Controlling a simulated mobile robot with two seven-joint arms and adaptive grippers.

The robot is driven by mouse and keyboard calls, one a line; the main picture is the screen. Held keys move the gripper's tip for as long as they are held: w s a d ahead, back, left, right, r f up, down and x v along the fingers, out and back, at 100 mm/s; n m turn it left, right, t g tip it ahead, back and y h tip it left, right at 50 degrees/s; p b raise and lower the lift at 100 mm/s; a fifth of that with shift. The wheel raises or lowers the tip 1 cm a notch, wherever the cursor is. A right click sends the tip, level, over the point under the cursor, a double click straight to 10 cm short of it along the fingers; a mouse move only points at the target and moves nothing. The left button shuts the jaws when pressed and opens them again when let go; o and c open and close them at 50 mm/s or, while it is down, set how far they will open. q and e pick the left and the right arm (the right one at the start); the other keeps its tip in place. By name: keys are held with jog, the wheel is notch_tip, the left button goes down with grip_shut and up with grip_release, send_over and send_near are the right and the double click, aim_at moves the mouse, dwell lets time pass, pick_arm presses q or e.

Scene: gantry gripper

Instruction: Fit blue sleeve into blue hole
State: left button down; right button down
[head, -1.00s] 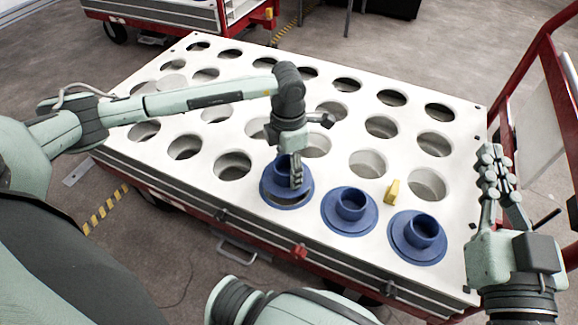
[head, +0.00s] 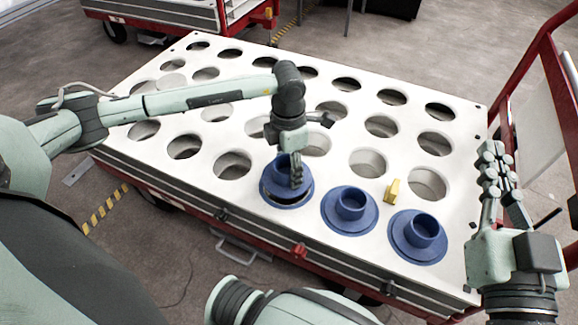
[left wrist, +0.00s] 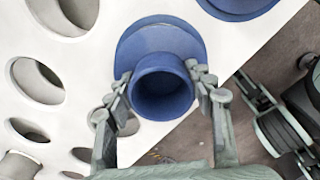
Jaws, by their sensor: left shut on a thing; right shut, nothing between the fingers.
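My left gripper (head: 291,172) is shut on a blue flanged sleeve (head: 274,176), with its fingers at the raised collar. The sleeve is over the blue-rimmed hole (head: 291,206) at the table's front edge. A dark gap shows at the front between flange and rim, so the sleeve does not look flush there. In the left wrist view the sleeve collar (left wrist: 162,88) sits between the two fingers, and its flange covers most of the hole. My right gripper (head: 494,158) is shut and empty, beyond the table's right end.
Two other blue flanged sleeves (head: 349,211) (head: 418,236) sit in the front row to the right. A small yellow piece (head: 393,191) stands on the white table (head: 335,172) behind them. Several open round holes fill the rest. A red rail (head: 556,90) stands at the right.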

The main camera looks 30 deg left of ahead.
dwell(0.9)
pick_arm(q)
jog(key=shift+f+b, duration=1.5)
jog(key=shift+f, duration=0.15)
jog(key=c, duration=0.5)
grip_release()
jog(key=shift+c, duration=0.2)
jog(key=shift+r, duration=0.1)
notch_tip(320, 180, up, 12)
jog(key=shift+s, duration=0.1)
